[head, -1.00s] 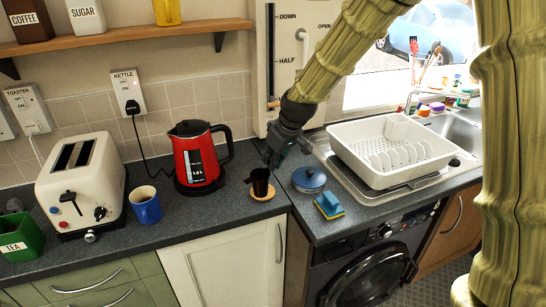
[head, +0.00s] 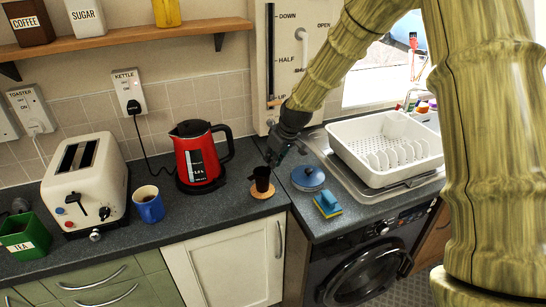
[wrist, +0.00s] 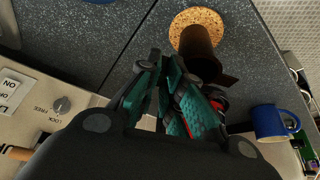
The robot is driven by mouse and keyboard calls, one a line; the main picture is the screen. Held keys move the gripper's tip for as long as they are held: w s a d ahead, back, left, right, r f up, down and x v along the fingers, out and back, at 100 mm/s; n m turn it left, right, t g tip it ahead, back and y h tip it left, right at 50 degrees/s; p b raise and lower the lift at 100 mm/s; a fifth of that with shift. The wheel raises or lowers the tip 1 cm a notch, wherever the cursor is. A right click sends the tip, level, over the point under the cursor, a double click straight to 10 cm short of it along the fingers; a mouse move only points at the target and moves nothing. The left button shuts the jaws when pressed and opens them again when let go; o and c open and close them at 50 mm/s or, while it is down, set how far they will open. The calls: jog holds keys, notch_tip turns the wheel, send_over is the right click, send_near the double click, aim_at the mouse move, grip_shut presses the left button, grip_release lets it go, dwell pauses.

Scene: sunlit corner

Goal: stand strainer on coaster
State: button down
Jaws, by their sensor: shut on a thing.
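The dark brown strainer (head: 262,179) is upright over the round cork coaster (head: 263,194), near the counter's front edge. In the wrist view the strainer (wrist: 197,44) overlaps the coaster (wrist: 193,15); I cannot tell whether its base touches the cork. My gripper (head: 273,160) is just behind and above the strainer in the head view. In the wrist view my gripper's teal fingers (wrist: 172,82) are close together by the strainer's near end, shut on it. The exact grip point is hidden by the fingers.
The red kettle (head: 200,158) and blue mug (head: 148,206) stand left of the coaster. The white dish rack (head: 385,150) is further right. A toaster (head: 88,190) stands at left.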

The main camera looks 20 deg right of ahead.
jog(key=shift+r, duration=0.1)
jog(key=c, duration=1.6)
grip_release()
jog(key=shift+f, duration=0.2)
jog(key=shift+o, duration=0.2)
jog(key=shift+r, duration=0.25)
jog(key=b+v, duration=0.2)
jog(key=v, duration=1)
jog(key=shift+b, duration=0.4)
